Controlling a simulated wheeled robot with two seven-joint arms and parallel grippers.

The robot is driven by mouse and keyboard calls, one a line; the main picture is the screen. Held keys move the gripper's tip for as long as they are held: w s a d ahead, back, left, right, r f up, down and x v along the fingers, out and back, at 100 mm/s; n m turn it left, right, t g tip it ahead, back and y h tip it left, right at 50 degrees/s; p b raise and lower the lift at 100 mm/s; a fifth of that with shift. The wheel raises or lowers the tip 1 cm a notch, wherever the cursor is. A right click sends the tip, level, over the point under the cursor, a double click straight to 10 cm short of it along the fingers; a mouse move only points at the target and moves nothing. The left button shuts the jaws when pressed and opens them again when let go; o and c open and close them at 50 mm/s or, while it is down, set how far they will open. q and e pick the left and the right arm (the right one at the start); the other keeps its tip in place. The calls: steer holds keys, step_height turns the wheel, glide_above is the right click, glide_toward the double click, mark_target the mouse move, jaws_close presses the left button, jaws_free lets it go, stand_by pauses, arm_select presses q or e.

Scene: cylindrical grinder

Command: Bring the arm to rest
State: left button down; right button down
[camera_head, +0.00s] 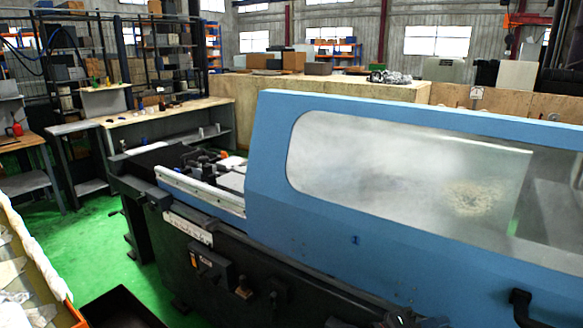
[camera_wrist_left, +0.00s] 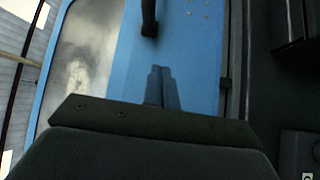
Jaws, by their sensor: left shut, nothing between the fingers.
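My left gripper (camera_wrist_left: 162,70) shows in the left wrist view, with its two narrow fingers together and nothing between them. It is in front of the blue panel of the grinder's cover, apart from the black handle (camera_wrist_left: 149,18) above it in the picture. In the head view, the blue grinder cover (camera_head: 265,190) fills the right side, with a large cloudy window (camera_head: 390,165). The black handle (camera_head: 520,300) shows at the lower right there. Dark shapes at the bottom edge are too cut off to tell. My right gripper is not in view.
The dark grinder base (camera_head: 215,270) runs under the cover. A workbench (camera_head: 165,115) stands behind its left end. A white-lined orange crate (camera_head: 62,295) and a black tray (camera_head: 122,308) are at lower left. Green floor (camera_head: 95,240) is clear between the crate and the machine.

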arm_select(q)
steer(key=w+a+f+m+t+y, duration=0.35)
steer(key=w+a+m, duration=0.2)
steer(key=w, duration=0.35)
steer(key=w+a+f+m+t+y, duration=0.2)
steer(key=w+a+f+m+y, duration=0.3)
steer(key=w, duration=0.3)
steer(key=w+a+f+n+y, duration=0.1)
steer(key=a+f+n+y, duration=0.15)
steer(key=a+f, duration=0.55)
steer(key=w+a+f+n+y, duration=0.1)
steer(key=w+a+f+y, duration=0.15)
steer(key=a+f, duration=0.55)
steer(key=s+a+f+n+g+y, duration=0.3)
steer(key=s+a+f+n+y, duration=0.1)
steer(key=s+a+f, duration=1.35)
steer(key=s+a+f+g, duration=0.2)
steer(key=s+f, duration=0.5)
steer(key=s, duration=0.4)
steer(key=s+a+f+g, duration=0.1)
steer(key=s+f, duration=0.6)
steer(key=s, duration=0.5)
steer(key=shift+a+n+g, duration=0.35)
steer(key=shift+a+n, duration=0.05)
steer(key=shift+d+f, duration=0.1)
